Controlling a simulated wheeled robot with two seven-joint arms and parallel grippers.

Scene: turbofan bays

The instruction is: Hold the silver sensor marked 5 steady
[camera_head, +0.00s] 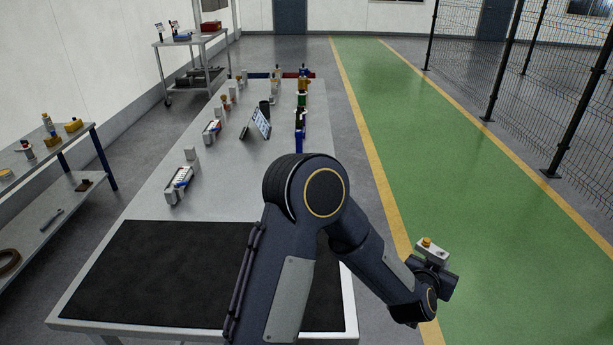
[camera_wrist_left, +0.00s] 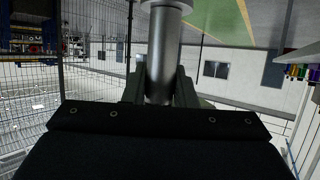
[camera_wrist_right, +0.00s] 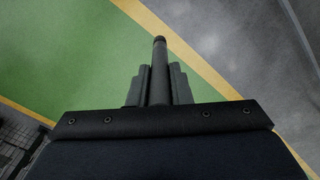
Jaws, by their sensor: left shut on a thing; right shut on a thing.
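The silver sensor (camera_wrist_left: 164,45) shows in the left wrist view as a smooth cylinder with a wider pale flange at its far end. My left gripper (camera_wrist_left: 160,88) is shut on it, one finger on each side. In the head view the sensor (camera_head: 431,253) appears as a pale plate with an orange cap at the end of my left arm, over the walkway's edge. The mark 5 cannot be read. My right gripper (camera_wrist_right: 159,87) is shut on a thin dark rod (camera_wrist_right: 159,60) above the green floor. My right gripper is outside the head view.
The grey workbench (camera_head: 150,208) has a black mat (camera_head: 160,270) in front and several sensors, blocks and a tablet (camera_head: 261,122) further back. A low shelf (camera_head: 60,195) stands left. The green walkway (camera_head: 480,200) is clear. A mesh fence (camera_head: 545,80) stands right.

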